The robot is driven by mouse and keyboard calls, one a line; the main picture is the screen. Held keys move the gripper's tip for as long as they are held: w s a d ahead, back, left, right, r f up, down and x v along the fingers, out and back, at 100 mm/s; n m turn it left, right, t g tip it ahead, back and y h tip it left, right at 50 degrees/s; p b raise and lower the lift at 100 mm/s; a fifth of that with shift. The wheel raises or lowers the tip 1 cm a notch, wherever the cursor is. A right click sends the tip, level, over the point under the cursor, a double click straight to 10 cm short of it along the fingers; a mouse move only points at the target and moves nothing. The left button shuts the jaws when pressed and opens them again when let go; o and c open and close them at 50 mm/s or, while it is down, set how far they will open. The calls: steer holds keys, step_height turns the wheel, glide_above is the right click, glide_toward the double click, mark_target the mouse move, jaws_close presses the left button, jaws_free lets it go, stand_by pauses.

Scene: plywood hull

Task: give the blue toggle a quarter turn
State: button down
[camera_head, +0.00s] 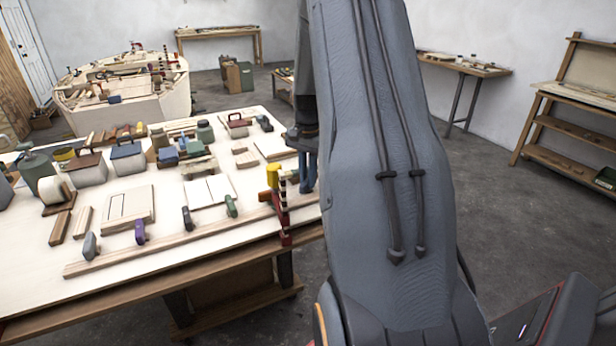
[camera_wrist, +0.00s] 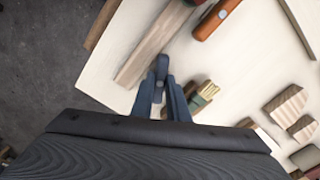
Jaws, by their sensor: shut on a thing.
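The blue toggle (camera_wrist: 161,68) shows in the wrist view between my two fingers, next to the end of a pale wooden strip (camera_wrist: 158,40). My gripper (camera_wrist: 160,88) is shut on it, one finger on each side. The fingers cover part of the toggle, and its exact angle is hard to read. In the head view my gripper (camera_head: 308,178) points down at the right end of the workbench (camera_head: 165,262). I cannot make out the toggle there, since my fingers and arm are in the way.
Grey (camera_head: 90,246), purple (camera_head: 140,232), dark (camera_head: 187,218) and green (camera_head: 231,206) toggles line the wooden strip. A yellow-and-red clamp (camera_head: 284,215) stands close left of my gripper. In the wrist view a green-and-tan object (camera_wrist: 200,100) lies close right of my fingers.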

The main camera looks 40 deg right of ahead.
steer(key=n, duration=0.5)
steer(key=shift+r+n+p, duration=0.1)
steer(key=shift+n+p, duration=0.2)
steer(key=shift+p, duration=0.05)
steer(key=n, duration=0.5)
steer(key=shift+p, duration=0.35)
steer(key=shift+n, duration=0.3)
steer(key=shift+w, duration=0.1)
steer(key=c, duration=1.7)
jaws_free()
step_height(320, 180, up, 8)
steer(key=shift+f+b, duration=0.15)
steer(key=shift+b, duration=1.05)
